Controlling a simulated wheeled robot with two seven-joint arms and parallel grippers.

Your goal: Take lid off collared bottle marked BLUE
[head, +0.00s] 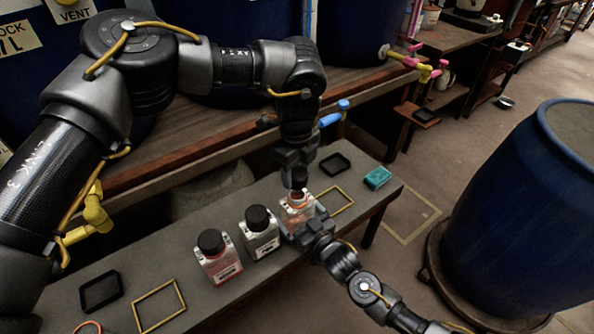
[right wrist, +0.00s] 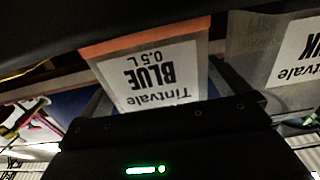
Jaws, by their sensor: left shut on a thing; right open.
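The bottle marked BLUE (head: 296,213) stands upright on the grey bench, with orange contents and a white label. Its label reads "Tintvale BLUE 0.5 L" upside down in the right wrist view (right wrist: 155,74). My left gripper (head: 298,170) is shut on a black lid (head: 299,181) directly above the bottle. The bottle's pale neck and orange mouth show below the lid, which appears lifted clear. My right gripper (head: 303,236) is open beside the bottle's lower near side; its fingertips are partly hidden, so contact is unclear.
A grey bottle (head: 262,239) and a red bottle (head: 219,263), both black-capped, stand to the left. Black trays (head: 335,164) (head: 100,291), yellow outlines (head: 160,304) and a teal sponge (head: 377,178) lie on the bench. A blue drum (head: 515,220) stands at right.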

